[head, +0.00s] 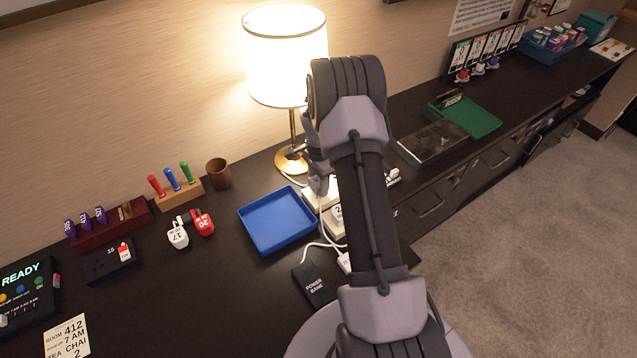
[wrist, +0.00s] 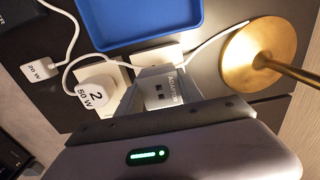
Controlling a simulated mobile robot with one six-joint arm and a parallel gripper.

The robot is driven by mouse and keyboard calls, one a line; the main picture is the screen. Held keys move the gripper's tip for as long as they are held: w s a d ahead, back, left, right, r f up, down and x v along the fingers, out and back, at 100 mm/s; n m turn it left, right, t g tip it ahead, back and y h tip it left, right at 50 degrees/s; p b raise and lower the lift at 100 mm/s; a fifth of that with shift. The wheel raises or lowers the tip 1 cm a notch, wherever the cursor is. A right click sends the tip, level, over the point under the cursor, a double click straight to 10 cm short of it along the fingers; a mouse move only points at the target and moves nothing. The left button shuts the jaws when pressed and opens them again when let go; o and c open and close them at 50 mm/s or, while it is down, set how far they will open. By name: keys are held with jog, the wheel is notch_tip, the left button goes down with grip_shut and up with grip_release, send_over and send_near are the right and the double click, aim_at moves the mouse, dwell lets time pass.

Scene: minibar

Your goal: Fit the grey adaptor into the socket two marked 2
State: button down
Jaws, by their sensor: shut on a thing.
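The grey adaptor (wrist: 160,88), lettered ADAPTOR, is between the jaws of my gripper (wrist: 160,98) in the wrist view. My gripper is shut on it, over the white socket strip (wrist: 152,57). In the head view my gripper (head: 319,180) is above the strip (head: 330,222), beside the blue tray, and my arm hides much of the strip.
A blue tray (head: 251,236) lies left of the strip, and a lit lamp (head: 286,55) with a brass base (wrist: 252,58) stands close behind. A power bank (head: 313,284) and a 20 W plug (wrist: 41,69) lie nearby with loose cables. White and red plugs (head: 202,223) lie further left.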

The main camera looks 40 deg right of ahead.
jog(key=shift+f+b, duration=1.15)
jog(key=shift+f, duration=0.15)
jog(key=c, duration=0.7)
grip_release()
notch_tip(320, 180, up, 18)
jog(key=p, duration=0.5)
jog(key=shift+f, duration=0.25)
